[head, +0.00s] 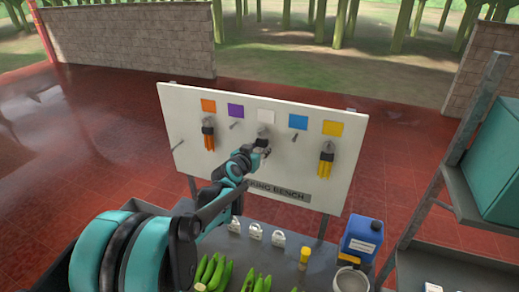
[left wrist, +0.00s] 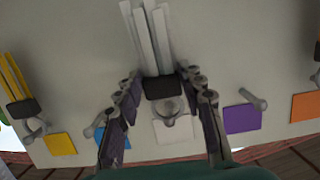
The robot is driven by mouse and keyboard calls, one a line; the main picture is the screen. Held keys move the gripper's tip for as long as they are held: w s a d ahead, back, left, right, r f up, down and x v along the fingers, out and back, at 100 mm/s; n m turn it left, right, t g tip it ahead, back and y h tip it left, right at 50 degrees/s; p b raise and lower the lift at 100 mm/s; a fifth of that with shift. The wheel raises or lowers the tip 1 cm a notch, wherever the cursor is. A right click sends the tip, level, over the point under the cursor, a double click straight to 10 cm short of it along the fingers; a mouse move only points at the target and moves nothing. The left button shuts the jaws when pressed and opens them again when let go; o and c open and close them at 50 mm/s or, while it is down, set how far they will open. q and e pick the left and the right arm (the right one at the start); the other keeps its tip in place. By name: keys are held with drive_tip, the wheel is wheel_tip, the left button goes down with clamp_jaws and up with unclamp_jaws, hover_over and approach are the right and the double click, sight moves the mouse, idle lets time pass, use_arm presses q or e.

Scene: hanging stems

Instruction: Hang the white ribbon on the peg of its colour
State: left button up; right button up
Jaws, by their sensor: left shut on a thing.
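The white ribbon (left wrist: 150,40) shows in the left wrist view as a bundle of white strips with a dark clip and a metal ring. My left gripper (left wrist: 162,82) is shut on it at the clip, a finger on each side. The ring lies by the white square (left wrist: 172,131) on the board; I cannot tell whether it is around the peg or in front of it. In the head view my left gripper (head: 263,145) is just below the white square (head: 266,117) and hides most of the ribbon. My right gripper is out of view.
The orange ribbon (head: 209,140) and yellow ribbon (head: 326,164) hang below their squares. The purple peg (head: 235,126) and blue peg (head: 294,137) are bare. The bench in front holds green pods (head: 213,271), white tags (head: 255,231) and a blue canister (head: 362,238).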

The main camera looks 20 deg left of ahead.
use_arm(q)
drive_tip(key=o, duration=0.9)
drive_tip(key=shift+o, duration=0.2)
